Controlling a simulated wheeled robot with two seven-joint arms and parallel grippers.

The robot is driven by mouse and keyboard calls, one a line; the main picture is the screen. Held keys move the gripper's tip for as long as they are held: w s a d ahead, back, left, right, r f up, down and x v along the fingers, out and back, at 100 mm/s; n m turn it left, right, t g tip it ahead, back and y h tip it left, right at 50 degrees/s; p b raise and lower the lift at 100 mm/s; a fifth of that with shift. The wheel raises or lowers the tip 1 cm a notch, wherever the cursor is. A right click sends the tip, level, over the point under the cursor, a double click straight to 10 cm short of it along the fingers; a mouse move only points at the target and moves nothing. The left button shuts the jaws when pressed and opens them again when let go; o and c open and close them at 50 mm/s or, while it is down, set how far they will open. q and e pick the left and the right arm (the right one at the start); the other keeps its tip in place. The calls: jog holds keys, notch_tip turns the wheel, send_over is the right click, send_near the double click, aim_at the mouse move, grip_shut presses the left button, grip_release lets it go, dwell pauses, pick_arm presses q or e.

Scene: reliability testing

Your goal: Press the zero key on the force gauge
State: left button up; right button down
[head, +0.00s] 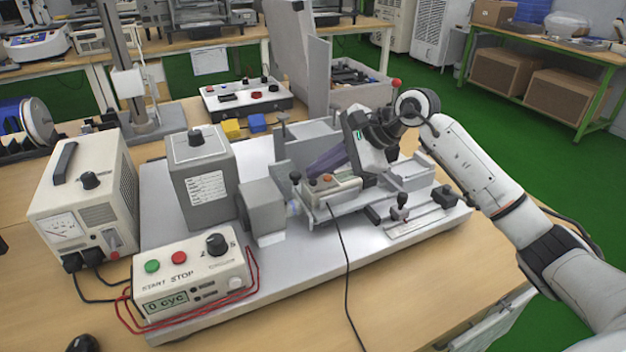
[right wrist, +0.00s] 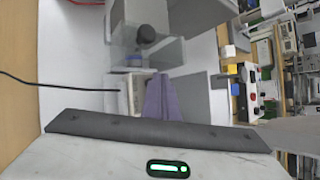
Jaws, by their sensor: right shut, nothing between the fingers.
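The force gauge (head: 335,190) is a small beige box with an orange key and dark keys on top, set on the grey fixture of the test rig. A black cable runs from it. It also shows in the right wrist view as a pale box (right wrist: 124,95). My right gripper (head: 310,173) is shut and empty, its purple-grey fingers reaching down just behind the gauge's key side. Its fingers (right wrist: 158,80) appear beside the gauge in the right wrist view. I cannot tell whether they touch it. Key labels are too small to read. My left gripper is not in view.
The rig stands on a white base plate (head: 300,262). A control box (head: 190,275) with START and STOP buttons is at front left, with a power supply (head: 80,195) behind it. A grey upright panel (head: 318,75) and a lever fixture (head: 403,207) flank the arm.

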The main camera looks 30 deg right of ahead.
jog(key=shift+r, duration=0.45)
jog(key=shift+r, duration=0.1)
notch_tip(320, 180, up, 5)
jog(key=p, duration=0.3)
dwell(0.5)
